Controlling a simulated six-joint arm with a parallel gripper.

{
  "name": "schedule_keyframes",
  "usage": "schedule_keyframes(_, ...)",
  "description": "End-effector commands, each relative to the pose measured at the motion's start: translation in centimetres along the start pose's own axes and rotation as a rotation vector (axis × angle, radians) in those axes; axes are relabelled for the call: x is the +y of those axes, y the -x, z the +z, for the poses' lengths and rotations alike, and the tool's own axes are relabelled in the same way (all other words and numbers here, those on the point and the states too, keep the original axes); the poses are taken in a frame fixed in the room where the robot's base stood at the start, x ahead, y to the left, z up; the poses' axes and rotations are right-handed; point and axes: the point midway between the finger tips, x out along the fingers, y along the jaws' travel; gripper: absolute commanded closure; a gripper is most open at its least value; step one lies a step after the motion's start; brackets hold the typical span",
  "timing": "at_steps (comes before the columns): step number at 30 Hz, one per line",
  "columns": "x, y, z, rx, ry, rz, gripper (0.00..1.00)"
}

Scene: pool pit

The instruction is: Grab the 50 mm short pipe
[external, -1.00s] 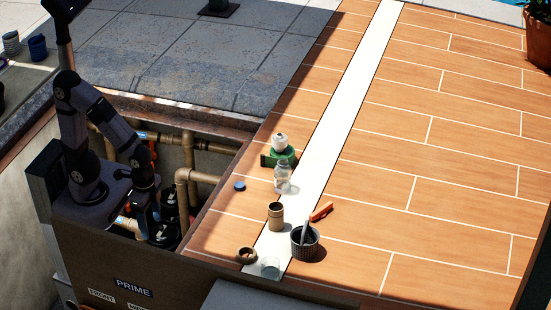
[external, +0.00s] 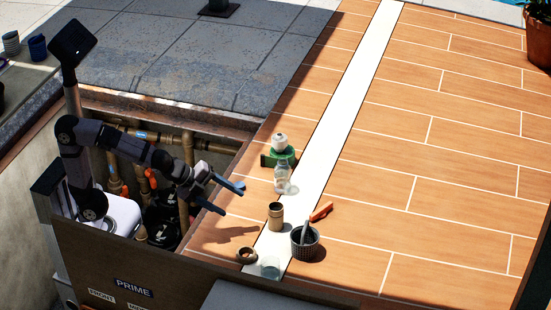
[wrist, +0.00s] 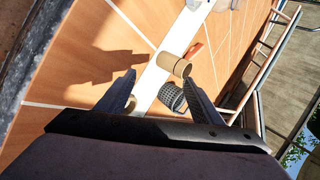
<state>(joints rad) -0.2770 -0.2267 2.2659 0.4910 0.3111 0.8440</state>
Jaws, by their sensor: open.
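A tan cylindrical short pipe (external: 276,218) stands upright on the white strip of the deck. In the wrist view the pipe (wrist: 170,62) shows just beyond the fingertips, tilted in the picture, near the middle of the gap. My gripper (external: 229,198) is open and empty, above the wooden deck to the left of the pipe and apart from it. Its two blue fingers point toward the pipe's side of the deck. The wrist view also shows my gripper (wrist: 158,79) with its fingers spread wide.
A dark mesh cup (external: 305,243) holding a grey tool stands right of the pipe, near an orange object (external: 321,211). A brown ring (external: 246,255) and clear glass (external: 270,268) lie in front. A clear jar (external: 282,178) and a green item (external: 279,157) stand behind.

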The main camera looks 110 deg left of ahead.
Motion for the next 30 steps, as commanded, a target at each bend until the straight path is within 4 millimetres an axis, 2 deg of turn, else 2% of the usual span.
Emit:
schedule_keyframes(1, -0.2, -2.0, 0.7, 0.006, -0.093, -0.068, 0.40)
schedule_keyframes(4, -2.6, -3.4, 1.2, 0.011, -0.310, -0.204, 0.40)
schedule_keyframes(9, -5.8, -4.7, 1.8, -0.025, -0.693, -0.423, 0.40)
schedule_keyframes(15, -7.7, -5.2, 1.9, -0.120, -1.141, -0.638, 0.40)
schedule_keyframes(21, -7.9, -5.1, 1.7, -0.212, -1.468, -0.770, 0.40)
schedule_keyframes(27, -7.2, -5.1, 1.5, -0.289, -1.710, -0.858, 0.40)
schedule_keyframes(30, -6.2, -6.1, 1.4, -0.282, -1.718, -0.857, 0.40)
